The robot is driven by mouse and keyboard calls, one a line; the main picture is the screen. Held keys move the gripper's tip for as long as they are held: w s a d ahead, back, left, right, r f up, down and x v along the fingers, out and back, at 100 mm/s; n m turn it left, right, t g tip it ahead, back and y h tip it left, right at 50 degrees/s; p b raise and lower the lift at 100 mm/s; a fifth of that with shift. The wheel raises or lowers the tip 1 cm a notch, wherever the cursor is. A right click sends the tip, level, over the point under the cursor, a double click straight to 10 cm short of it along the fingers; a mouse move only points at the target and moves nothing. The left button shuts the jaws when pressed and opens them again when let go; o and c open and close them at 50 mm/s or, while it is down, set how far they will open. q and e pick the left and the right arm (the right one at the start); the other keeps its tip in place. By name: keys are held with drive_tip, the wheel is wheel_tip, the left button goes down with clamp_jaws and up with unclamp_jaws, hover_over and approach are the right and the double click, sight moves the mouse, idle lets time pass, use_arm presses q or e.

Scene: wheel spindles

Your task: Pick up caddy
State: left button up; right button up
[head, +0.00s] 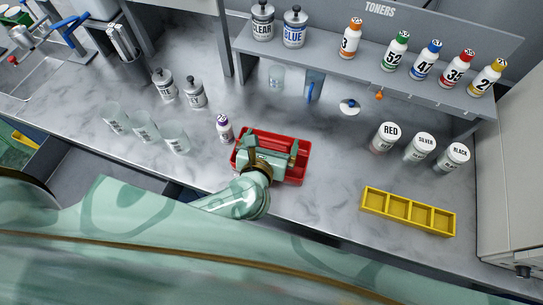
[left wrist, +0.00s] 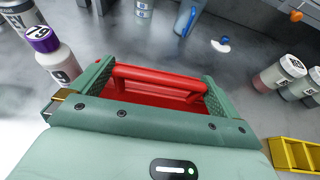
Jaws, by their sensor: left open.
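The caddy (head: 301,166) is a red open tray with a red handle bar, standing on the marble counter in the middle of the head view. My left gripper (head: 268,147) is above it, open, and covers much of it. In the left wrist view the red handle of the caddy (left wrist: 160,80) shows between the two spread green fingers of my left gripper (left wrist: 155,92). I cannot tell whether the fingers touch the caddy. Its inside is mostly hidden. My right gripper is not in view.
A purple-capped bottle (head: 224,129) stands close to the caddy's left. Several clear cups (head: 146,127) are further left. A yellow divided tray (head: 408,212) and jars marked RED (head: 385,138), SILVER and BLACK are to the right. A toner shelf (head: 350,70) overhangs the back. Counter just right of the caddy is clear.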

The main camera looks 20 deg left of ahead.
use_arm(q)
drive_tip(key=shift+x, duration=1.05)
drive_tip(key=shift+s, duration=0.1)
drive_tip(key=shift+c, duration=1.2)
drive_tip(key=c, duration=0.8)
drive_tip(key=shift+c, duration=0.2)
drive_tip(key=shift+r, duration=0.15)
